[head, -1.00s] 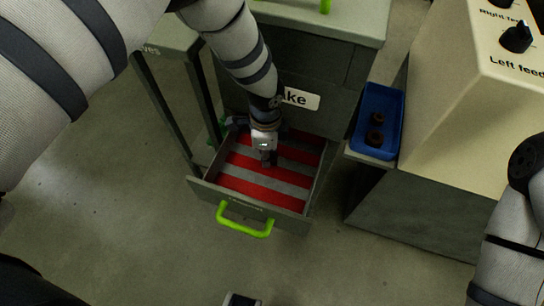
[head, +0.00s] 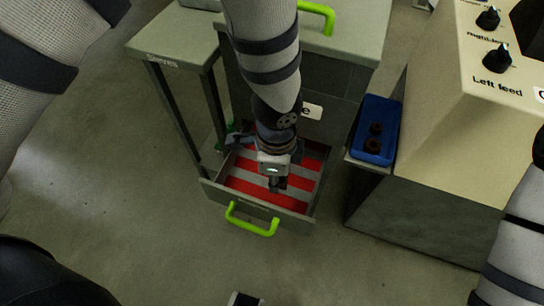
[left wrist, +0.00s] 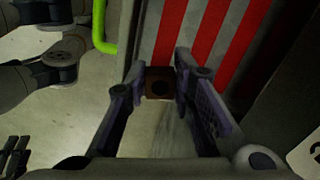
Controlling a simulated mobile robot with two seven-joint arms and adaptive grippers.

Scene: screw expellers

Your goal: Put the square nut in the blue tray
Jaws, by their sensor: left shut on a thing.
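My left gripper (head: 277,184) is over the open drawer of the grey cabinet. In the head view the nut is hard to make out at the fingertips. The blue tray (head: 381,107) stands to the right of the cabinet on a grey ledge, with two dark round pieces (head: 373,146) in it. My right gripper is out of view; only part of that arm shows at the right edge.
The open drawer (head: 254,207) has a red and grey striped bottom and a green handle (head: 252,222). The cabinet top (head: 350,40) lies behind my left arm. A beige control box (head: 450,110) with knobs stands right of the tray. A grey side stand (head: 172,45) is at the left.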

